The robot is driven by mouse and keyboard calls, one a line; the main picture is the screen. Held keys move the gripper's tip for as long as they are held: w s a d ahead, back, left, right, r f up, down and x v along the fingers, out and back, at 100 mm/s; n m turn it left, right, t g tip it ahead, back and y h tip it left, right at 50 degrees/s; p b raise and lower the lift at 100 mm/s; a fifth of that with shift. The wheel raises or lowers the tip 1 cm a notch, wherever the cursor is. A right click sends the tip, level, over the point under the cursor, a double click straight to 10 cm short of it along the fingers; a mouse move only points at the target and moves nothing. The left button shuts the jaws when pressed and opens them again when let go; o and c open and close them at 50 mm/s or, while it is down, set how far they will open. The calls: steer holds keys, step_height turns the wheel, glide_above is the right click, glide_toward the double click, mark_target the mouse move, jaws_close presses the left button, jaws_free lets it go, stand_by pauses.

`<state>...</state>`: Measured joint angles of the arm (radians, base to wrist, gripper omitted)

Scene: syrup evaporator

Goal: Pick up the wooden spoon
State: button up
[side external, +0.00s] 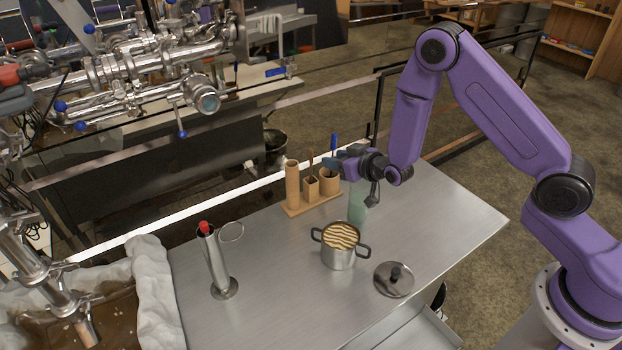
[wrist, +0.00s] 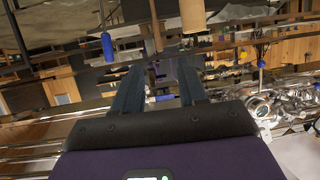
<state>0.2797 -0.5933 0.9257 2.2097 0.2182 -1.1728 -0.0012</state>
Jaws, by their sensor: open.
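The wooden spoon (side external: 311,160) appears as a thin brown handle standing upright in the middle cup of a wooden holder (side external: 293,211); its lower part is hidden in the cup. My gripper (side external: 331,163) is level with the handle, just to its right and above the right cup. In the wrist view my gripper (wrist: 159,66) has its two fingers apart with nothing between them. A brown stick (wrist: 155,26), likely the spoon handle, hangs from the top edge there, beyond the fingertips and between them in the picture.
A blue-handled tool (side external: 334,142) stands close behind my gripper, and a tall wooden cylinder (side external: 292,182) is left of the spoon. On the metal table (side external: 270,310) are a pot (side external: 339,257), a lid (side external: 394,280), a greenish cup (side external: 357,207) and a metal cylinder (side external: 214,262).

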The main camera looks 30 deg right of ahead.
mark_target(311, 164)
steer(key=x, duration=0.7)
steer(key=shift+d+x, duration=0.1)
steer(key=shift+x, duration=1.2)
steer(key=shift+d+x, duration=0.15)
steer(key=shift+x, duration=1.15)
steer(key=shift+f, duration=0.1)
jaws_close()
